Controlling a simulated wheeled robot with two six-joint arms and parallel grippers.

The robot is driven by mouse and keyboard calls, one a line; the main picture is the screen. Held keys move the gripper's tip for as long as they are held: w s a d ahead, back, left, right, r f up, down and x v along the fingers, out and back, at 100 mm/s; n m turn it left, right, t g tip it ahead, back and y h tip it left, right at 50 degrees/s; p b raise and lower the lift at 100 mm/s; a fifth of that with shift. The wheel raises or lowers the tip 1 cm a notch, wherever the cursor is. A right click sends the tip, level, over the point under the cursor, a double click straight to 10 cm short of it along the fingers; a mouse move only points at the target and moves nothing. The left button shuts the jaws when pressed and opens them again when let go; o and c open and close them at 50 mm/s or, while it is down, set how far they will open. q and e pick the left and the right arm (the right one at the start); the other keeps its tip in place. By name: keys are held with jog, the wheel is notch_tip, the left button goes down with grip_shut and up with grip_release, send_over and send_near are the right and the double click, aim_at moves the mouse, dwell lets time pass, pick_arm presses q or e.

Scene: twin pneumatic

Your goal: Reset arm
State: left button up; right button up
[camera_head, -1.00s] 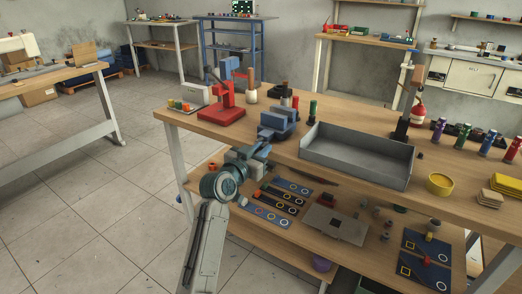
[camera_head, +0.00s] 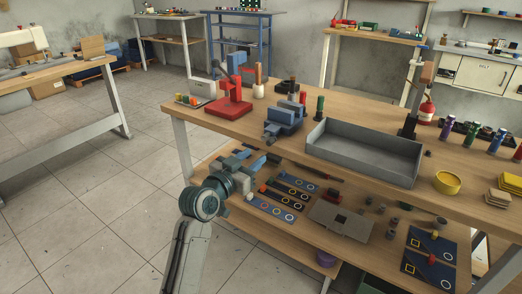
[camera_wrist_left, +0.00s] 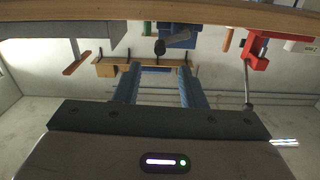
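My left gripper (camera_head: 256,157) is in front of the workbench's left front edge, below the blue vise (camera_head: 284,122) in the picture. Its blue fingers stand apart in the left wrist view (camera_wrist_left: 160,78), with nothing held between them. The left forearm reaches up from the bottom of the head view. My right gripper is not in view.
The workbench (camera_head: 400,122) carries a red press (camera_head: 235,100), a grey tray (camera_head: 362,152) and a yellow round container (camera_head: 447,182). Its lower shelf (camera_head: 285,238) holds dark strips and a grey plate (camera_head: 340,221). Open tiled floor (camera_head: 90,200) lies to the left.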

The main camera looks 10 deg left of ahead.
pick_arm(q)
jog(key=shift+v, duration=1.2)
